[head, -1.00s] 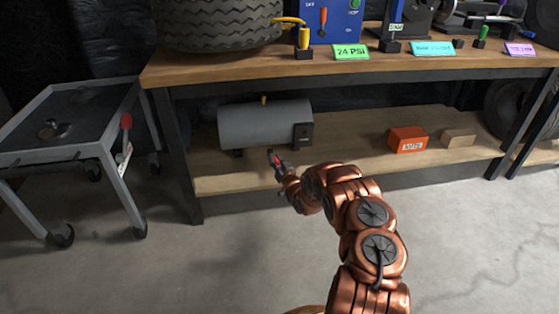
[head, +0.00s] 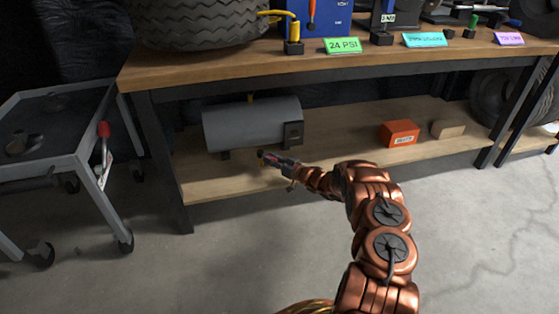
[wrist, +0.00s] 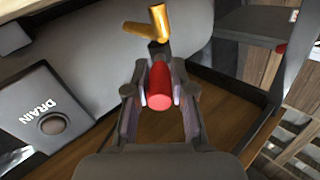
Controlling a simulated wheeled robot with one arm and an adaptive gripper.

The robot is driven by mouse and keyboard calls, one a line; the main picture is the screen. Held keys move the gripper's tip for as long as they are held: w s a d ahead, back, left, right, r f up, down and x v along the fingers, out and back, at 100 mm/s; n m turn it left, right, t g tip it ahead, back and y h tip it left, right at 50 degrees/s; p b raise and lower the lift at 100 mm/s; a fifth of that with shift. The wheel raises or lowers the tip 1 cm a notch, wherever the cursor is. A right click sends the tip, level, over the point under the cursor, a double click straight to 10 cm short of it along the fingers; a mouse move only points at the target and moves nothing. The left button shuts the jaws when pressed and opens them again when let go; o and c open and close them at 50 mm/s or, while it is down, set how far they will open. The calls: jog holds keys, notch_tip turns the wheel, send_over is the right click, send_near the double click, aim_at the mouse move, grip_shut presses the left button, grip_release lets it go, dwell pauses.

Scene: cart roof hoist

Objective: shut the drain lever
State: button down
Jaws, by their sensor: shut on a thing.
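The drain lever shows in the wrist view as a red handle (wrist: 159,86) with its end facing the camera. A brass-yellow elbow fitting (wrist: 148,24) lies just beyond it, against the grey tank (wrist: 95,45). My gripper (wrist: 160,80) is shut on the red handle, with one finger on each side. In the head view my gripper (head: 270,159) is just below the tank (head: 250,124), above the lower shelf. The handle is mostly hidden there by the fingers.
The tank sits on the wooden lower shelf (head: 340,140), under the bench top (head: 220,68). An orange box (head: 399,133) and a tan block (head: 449,129) lie to the right on that shelf. A metal cart (head: 75,150) with a red-knobbed lever stands at the left.

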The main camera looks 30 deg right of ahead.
jog(key=shift+w, duration=0.1)
dwell(0.5)
jog(key=c, duration=1)
grip_release()
jog(key=shift+o, duration=0.2)
jog(key=v, duration=1.2)
jog(key=shift+d, duration=0.2)
